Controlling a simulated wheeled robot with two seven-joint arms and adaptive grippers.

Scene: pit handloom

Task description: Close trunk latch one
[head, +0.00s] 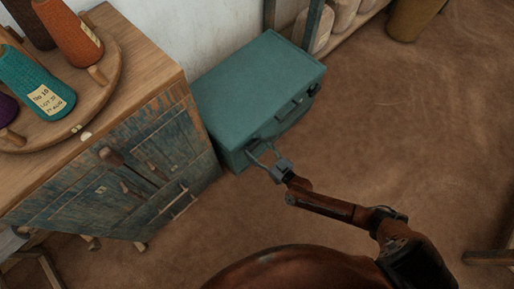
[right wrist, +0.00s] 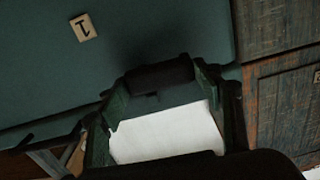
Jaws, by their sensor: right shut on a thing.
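The teal trunk (head: 255,85) stands on the floor beside the cabinet with its lid down. Its front face carries dark hardware and a handle. My right gripper (head: 262,153) is at the trunk's front, near its left corner, shut on a part that I take to be trunk latch one. In the right wrist view, a dark latch piece (right wrist: 160,75) lies between the fingers against the teal trunk (right wrist: 190,30). A tag marked 1 (right wrist: 83,27) is on the trunk above it. Whether the latch is fastened cannot be told. My left gripper is not in view.
A worn blue wooden cabinet (head: 150,150) stands close on the trunk's left, with a round tray of thread cones (head: 35,85) on top. A shelf with pale rolls (head: 345,15) is behind.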

